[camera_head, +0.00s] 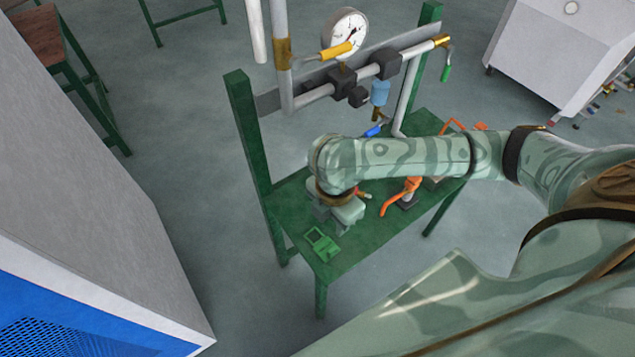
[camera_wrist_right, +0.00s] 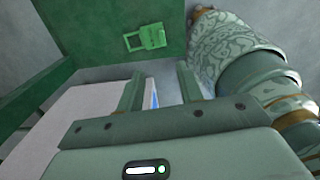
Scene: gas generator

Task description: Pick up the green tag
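The green tag (camera_head: 322,245) lies flat near the front corner of the green table in the head view. It has a solid body and an open loop, and it also shows in the right wrist view (camera_wrist_right: 147,38), beyond the fingertips. My right gripper (camera_head: 336,216) is over the table, just behind the tag in the head view, partly covered by my own wrist. In the right wrist view its two fingers (camera_wrist_right: 159,84) are spread apart with nothing held between them. The tag is apart from the fingers. My left gripper is in neither view.
The green table (camera_head: 345,262) carries orange-handled valves (camera_head: 402,195) to the right of my gripper. Pipes with a pressure gauge (camera_head: 345,33) stand along its back, beside a green post (camera_head: 250,135). A grey and blue cabinet (camera_head: 100,230) stands at left, with open floor between.

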